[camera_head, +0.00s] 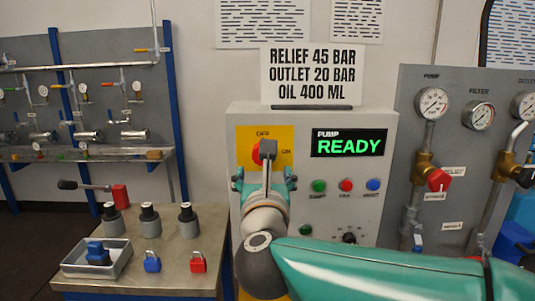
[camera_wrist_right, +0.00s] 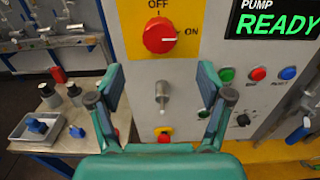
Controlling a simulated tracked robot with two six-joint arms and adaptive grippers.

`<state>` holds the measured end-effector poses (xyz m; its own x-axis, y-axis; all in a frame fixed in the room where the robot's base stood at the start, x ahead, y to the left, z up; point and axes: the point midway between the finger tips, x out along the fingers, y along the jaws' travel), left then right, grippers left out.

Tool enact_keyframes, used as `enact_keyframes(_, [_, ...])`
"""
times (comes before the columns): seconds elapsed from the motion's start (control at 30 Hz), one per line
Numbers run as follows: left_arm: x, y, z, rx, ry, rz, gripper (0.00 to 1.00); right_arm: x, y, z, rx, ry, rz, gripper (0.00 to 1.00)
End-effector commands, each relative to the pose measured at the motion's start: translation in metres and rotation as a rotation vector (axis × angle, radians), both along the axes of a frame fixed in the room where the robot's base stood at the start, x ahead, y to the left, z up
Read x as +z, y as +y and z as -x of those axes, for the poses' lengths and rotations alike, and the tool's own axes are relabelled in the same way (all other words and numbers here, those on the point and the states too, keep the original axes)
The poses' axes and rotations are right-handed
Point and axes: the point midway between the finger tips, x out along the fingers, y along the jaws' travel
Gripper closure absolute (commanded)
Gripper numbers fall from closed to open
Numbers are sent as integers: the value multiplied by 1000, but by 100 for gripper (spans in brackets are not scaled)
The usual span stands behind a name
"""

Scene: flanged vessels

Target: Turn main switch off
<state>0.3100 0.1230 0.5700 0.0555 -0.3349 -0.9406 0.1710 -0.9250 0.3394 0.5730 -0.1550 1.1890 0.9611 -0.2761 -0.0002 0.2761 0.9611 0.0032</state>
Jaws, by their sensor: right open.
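The main switch is a round red knob (camera_wrist_right: 160,35) on a yellow plate with OFF above it and ON to its right. A small light mark on the knob faces the ON side. In the head view the red knob (camera_head: 256,158) is partly hidden behind a grey part in front of it. My right gripper (camera_wrist_right: 160,78) is open and empty, with its fingers spread apart below the knob and not touching it. In the head view my right gripper (camera_head: 264,178) is in front of the grey cabinet (camera_head: 380,140). My left gripper is not in view.
The pump display (camera_head: 348,143) reads READY. Green, red and blue buttons (camera_head: 346,185) sit below it. A metal pin (camera_wrist_right: 162,95) stands below the knob. A bench (camera_head: 200,280) with padlocks is at left, and a valve panel (camera_head: 455,110) is at right.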

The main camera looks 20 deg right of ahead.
Motion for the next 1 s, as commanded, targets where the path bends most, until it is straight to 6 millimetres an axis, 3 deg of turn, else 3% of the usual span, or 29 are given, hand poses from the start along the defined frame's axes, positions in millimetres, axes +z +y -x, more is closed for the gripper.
enact_keyframes(0.2, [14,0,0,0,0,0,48,1,-14,-47,-3,3,3,22])
enact_keyframes(0.43, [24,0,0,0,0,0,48,1,-24,-81,-1,2,3,22])
enact_keyframes(0.6, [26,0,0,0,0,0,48,0,-27,-92,-1,1,4,22])
enact_keyframes(0.9, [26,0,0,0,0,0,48,-1,-28,-93,0,1,3,22])
enact_keyframes(1.0, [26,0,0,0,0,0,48,-1,-28,-93,0,1,3,37])
